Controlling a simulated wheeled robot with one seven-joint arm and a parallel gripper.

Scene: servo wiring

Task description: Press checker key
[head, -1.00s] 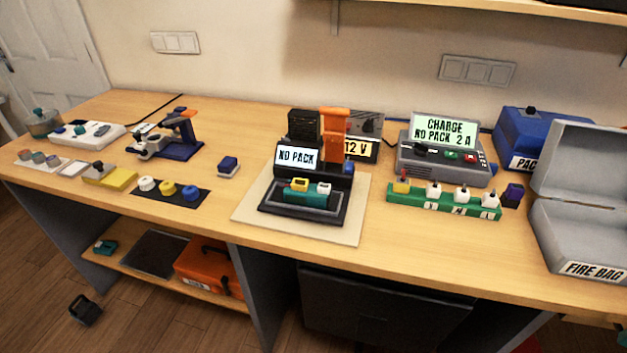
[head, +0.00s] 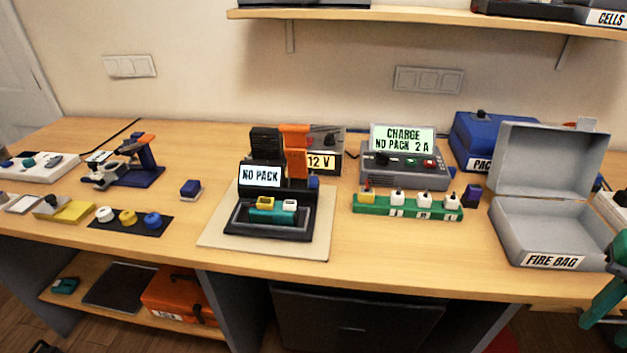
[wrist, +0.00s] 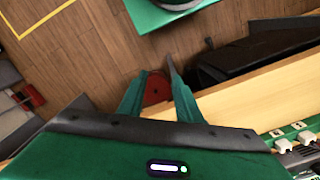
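The checker (head: 261,176) is a black stand on a pale board (head: 215,240), its screen reading NO PACK. An orange block rises behind the screen. A teal piece with a yellow and a white connector (head: 272,211) sits in its front tray. A small blue part (head: 314,182) shows at its right side; I cannot tell if this is the key. My gripper (wrist: 157,70) is open and empty in the wrist view, above the floor by the table edge. Green parts of my arm show at the head view's right edge, far from the checker.
The charger (head: 405,165) reads CHARGE NO PACK 2 A. A green connector strip (head: 385,209) lies before it. The open grey fire bag box (head: 540,220) stands at right, between my arm and the checker. A small blue block (head: 191,188) lies left of the checker.

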